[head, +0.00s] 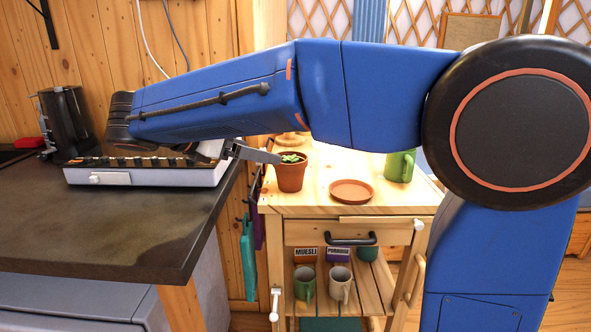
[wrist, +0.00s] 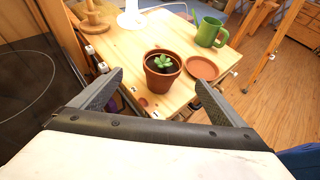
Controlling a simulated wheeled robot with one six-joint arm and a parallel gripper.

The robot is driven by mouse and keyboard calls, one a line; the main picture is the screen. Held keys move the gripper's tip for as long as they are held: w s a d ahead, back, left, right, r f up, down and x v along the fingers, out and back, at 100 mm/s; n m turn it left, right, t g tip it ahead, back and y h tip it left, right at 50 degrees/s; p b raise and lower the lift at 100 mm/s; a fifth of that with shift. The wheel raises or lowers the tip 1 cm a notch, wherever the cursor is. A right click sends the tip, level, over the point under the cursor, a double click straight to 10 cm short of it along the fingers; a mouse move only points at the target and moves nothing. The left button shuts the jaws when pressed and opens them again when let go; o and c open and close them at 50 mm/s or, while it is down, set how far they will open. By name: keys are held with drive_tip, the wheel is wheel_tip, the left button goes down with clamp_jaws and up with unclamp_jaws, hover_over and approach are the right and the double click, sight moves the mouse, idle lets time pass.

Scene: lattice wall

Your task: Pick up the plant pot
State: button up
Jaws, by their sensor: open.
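The plant pot (head: 291,174) is a small terracotta pot with a green succulent, standing upright on the wooden trolley top (head: 320,207). In the wrist view the plant pot (wrist: 161,74) is ahead of my gripper (wrist: 160,92), roughly centred between the open fingers but beyond their tips. The fingers are apart from it and hold nothing. In the head view my gripper (head: 256,153) is left of the pot, with one finger pointing toward it, and my arm hides part of the area behind.
A terracotta saucer (wrist: 202,68) lies right of the pot, with a green watering can (wrist: 210,32) behind. A wooden stand (wrist: 92,17) is at the back left. The dark counter (head: 110,230) is left of the trolley. Mugs (head: 340,284) stand on the lower shelf.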

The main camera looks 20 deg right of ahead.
sight(284, 159)
drive_tip(key=x, duration=1.1)
drive_tip(key=shift+w+d+f, duration=0.1)
drive_tip(key=shift+d+f, duration=0.05)
drive_tip(key=shift+d, duration=0.2)
drive_tip(key=shift+s+x, duration=0.15)
drive_tip(key=shift+x, duration=1.15)
drive_tip(key=shift+s+x, duration=0.1)
drive_tip(key=shift+x, duration=1.25)
drive_tip(key=c, duration=1.4)
